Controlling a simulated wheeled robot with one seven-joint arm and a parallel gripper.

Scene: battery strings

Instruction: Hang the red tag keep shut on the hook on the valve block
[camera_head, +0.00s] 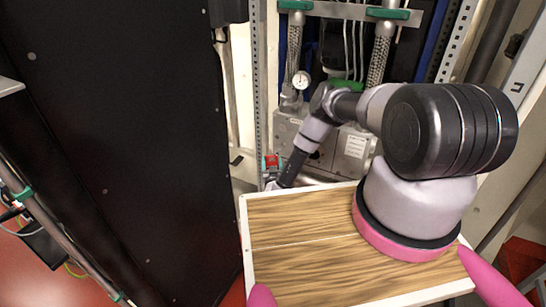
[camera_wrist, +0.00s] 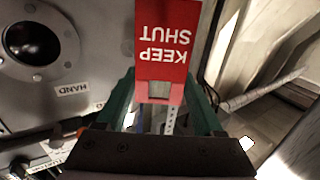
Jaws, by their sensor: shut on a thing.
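The red tag (camera_wrist: 165,45) reads KEEP SHUT, upside down in the wrist view, with a paler lower end. My gripper (camera_wrist: 160,95) is shut on that end with its green fingers. In the head view the red tag (camera_head: 271,161) is small, at the tip of my gripper (camera_head: 272,173), left of the grey valve block (camera_head: 286,130). The valve block's face (camera_wrist: 85,70) fills the left of the wrist view, with a HAND label. The tag appears in front of it; the gap is unclear. I cannot make out the hook in either view.
A round black fitting (camera_wrist: 30,42) sits on the block's face. Hoses and a gauge (camera_head: 301,80) rise above the block. A black cabinet panel (camera_head: 120,140) stands left. My wood-topped tray (camera_head: 300,270) is clear at its left. A pale wall (camera_wrist: 265,40) stands right.

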